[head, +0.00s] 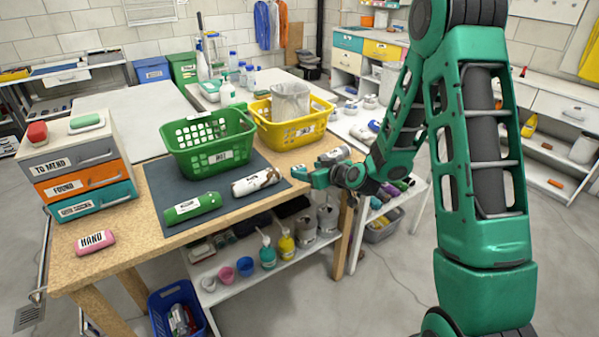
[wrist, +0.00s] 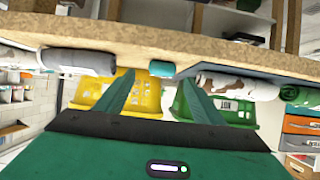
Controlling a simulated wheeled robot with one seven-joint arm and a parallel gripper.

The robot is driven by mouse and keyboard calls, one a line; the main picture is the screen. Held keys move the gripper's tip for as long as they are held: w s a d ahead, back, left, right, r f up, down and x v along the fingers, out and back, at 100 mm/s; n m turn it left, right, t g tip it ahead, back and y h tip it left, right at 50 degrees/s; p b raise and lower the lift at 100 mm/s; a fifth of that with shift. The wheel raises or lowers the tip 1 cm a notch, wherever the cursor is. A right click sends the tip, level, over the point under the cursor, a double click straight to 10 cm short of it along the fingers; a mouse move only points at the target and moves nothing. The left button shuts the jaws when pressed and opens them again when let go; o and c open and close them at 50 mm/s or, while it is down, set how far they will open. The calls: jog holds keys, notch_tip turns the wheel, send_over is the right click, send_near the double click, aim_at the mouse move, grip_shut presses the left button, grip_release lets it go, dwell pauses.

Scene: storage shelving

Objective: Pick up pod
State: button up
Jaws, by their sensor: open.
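No label that I can read says "pod", so I cannot tell which item it is. A white roll-shaped item with brown patches (head: 256,182) lies on the dark mat, and a green labelled one (head: 191,209) lies left of it. A grey cylinder (head: 333,156) lies near the table's right end. My gripper (head: 304,178) is open at the table's front right edge. In the wrist view, my gripper (wrist: 155,78) points at the table edge, with a small teal item (wrist: 162,68) between and beyond its fingers. The grey cylinder (wrist: 76,60) and white item (wrist: 240,86) lie either side.
A green basket (head: 212,148) and a yellow basket (head: 290,130) stand behind the items. A drawer unit (head: 85,172) and a pink HAND item (head: 95,242) are at the left. A lower shelf (head: 285,255) holds bottles and cups.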

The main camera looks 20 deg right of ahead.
jog(key=shift+x, duration=2.2)
jog(key=shift+a+r, duration=0.1)
jog(key=shift+r, duration=0.05)
jog(key=c, duration=1.1)
jog(key=shift+r, duration=0.1)
jog(key=shift+r, duration=0.5)
jog(key=r, duration=0.2)
jog(key=a+r, duration=0.1)
jog(key=shift+s+r, duration=0.3)
jog(key=s+a+r, duration=0.6)
jog(key=s+a, duration=0.1)
jog(key=shift+s+a, duration=0.2)
jog(key=shift+a, duration=0.05)
